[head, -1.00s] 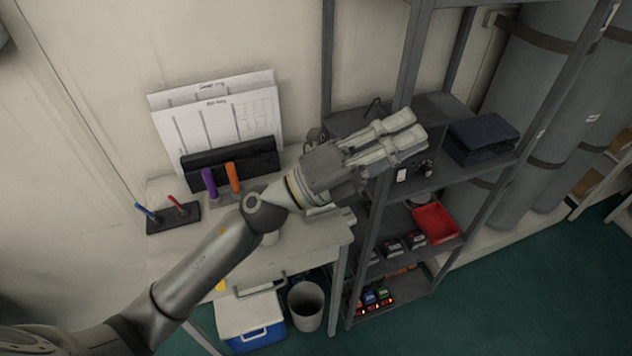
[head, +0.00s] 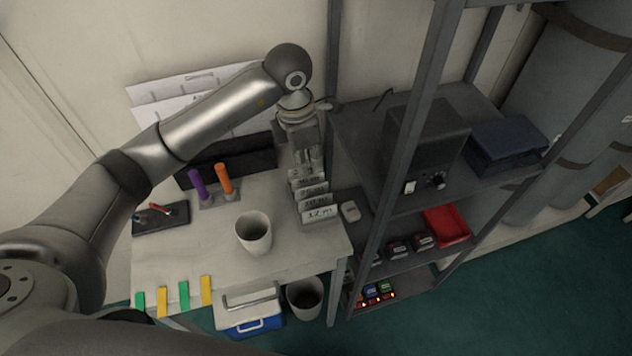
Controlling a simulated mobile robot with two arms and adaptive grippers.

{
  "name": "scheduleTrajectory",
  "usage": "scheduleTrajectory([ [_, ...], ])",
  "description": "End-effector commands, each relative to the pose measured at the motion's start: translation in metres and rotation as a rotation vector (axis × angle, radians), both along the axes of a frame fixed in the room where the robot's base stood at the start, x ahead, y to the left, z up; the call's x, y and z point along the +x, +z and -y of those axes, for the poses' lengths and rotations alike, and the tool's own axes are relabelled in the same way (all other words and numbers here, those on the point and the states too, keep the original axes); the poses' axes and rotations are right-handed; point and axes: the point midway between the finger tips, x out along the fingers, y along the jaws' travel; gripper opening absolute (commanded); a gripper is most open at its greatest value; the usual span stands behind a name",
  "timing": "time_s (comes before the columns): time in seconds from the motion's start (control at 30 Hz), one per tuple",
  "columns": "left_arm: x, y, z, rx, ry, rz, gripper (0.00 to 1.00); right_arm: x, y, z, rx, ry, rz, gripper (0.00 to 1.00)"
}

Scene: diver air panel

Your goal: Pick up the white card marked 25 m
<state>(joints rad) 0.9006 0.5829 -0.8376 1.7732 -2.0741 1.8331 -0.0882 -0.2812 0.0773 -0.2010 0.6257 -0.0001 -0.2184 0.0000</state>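A row of white cards stands one behind another at the right end of the white table. The front card reads 12 m (head: 320,213). The lettering behind it is small; the middle card (head: 312,193) appears to be the one marked 25 m. My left gripper (head: 308,165) points down at the back end of this row, its fingers apart and partly covering the rearmost card. I cannot tell whether the fingertips touch a card. No card is visibly held. My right gripper is out of view.
A white cup (head: 253,232), a purple and orange marker holder (head: 207,200) and coloured strips (head: 184,295) are on the table (head: 180,258). A dark shelf unit (head: 372,235) stands close on the right, its post near the cards. A bin (head: 304,297) stands below.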

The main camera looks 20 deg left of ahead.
Motion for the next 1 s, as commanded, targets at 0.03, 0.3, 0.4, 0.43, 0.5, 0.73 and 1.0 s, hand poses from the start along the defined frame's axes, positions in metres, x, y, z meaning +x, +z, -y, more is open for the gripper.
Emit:
scheduleTrajectory([
  [0.03,-0.002,-0.008,0.002,-0.002,-0.002,-0.006,0.13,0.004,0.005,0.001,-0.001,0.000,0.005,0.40],
  [0.3,0.001,-0.037,0.005,-0.005,-0.003,-0.002,0.13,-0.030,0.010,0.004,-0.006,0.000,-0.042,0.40],
  [0.4,0.001,-0.045,0.006,-0.006,-0.002,-0.005,0.13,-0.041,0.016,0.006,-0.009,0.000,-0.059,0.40],
  [0.43,0.000,-0.049,0.007,-0.006,-0.002,-0.007,0.13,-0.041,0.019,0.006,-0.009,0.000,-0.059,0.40],
  [0.5,0.001,-0.059,0.008,-0.006,-0.001,-0.008,0.13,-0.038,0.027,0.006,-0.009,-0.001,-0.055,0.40],
  [0.73,0.003,-0.087,0.010,-0.005,-0.003,-0.002,0.13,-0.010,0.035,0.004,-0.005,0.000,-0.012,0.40],
  [1.0,0.004,-0.089,0.010,-0.006,-0.003,0.000,0.10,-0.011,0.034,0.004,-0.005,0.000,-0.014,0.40],
])
